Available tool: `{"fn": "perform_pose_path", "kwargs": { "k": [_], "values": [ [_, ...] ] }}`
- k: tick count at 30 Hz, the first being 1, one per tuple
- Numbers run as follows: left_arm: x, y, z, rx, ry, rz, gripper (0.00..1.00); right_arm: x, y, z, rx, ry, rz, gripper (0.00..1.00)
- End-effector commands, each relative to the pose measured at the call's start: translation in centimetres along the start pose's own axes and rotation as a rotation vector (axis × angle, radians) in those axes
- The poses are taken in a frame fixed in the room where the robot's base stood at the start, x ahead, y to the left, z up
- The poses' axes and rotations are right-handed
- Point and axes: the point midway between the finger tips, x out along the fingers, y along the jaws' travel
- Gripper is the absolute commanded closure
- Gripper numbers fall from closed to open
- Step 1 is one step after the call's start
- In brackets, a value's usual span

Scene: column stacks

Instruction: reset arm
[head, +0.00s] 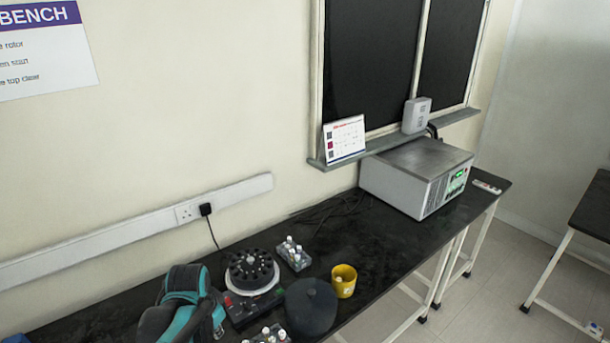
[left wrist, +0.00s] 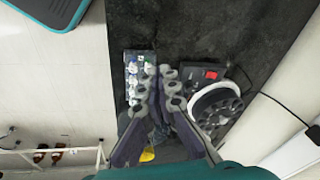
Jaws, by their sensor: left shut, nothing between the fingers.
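My left arm enters at the bottom left of the head view. My left gripper (head: 217,331) hangs over the bench, left of the near tube rack (head: 270,336). In the left wrist view the left gripper's fingers (left wrist: 159,75) are together and empty, overlapping the view of a tube rack (left wrist: 132,65) and a centrifuge (left wrist: 215,104). Whether the fingers touch anything below cannot be told. My right gripper is in neither view.
The centrifuge's black rotor (head: 251,267) is uncovered. A dark round lid (head: 311,307), a second tube rack (head: 294,254) and a yellow cup (head: 343,281) stand close by. A grey instrument (head: 417,178) stands farther right. The bench (head: 365,235) between is mostly clear.

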Motion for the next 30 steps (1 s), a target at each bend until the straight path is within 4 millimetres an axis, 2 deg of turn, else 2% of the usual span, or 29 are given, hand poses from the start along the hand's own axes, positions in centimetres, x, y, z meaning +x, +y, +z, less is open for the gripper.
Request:
{"fn": "perform_pose_path", "kwargs": {
  "k": [4,10,18,30],
  "values": [
    [-3.2,2.7,1.7,-0.156,0.093,-0.053,1.00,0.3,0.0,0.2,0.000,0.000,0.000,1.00],
    [-5.8,6.0,4.0,-0.374,0.238,-0.095,1.00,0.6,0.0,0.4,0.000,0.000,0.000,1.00],
    [-6.5,8.5,6.0,-0.560,0.372,-0.099,1.00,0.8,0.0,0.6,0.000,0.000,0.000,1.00],
    [-6.6,8.7,6.1,-0.583,0.388,-0.097,1.00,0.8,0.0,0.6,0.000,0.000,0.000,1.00]
  ]
}}
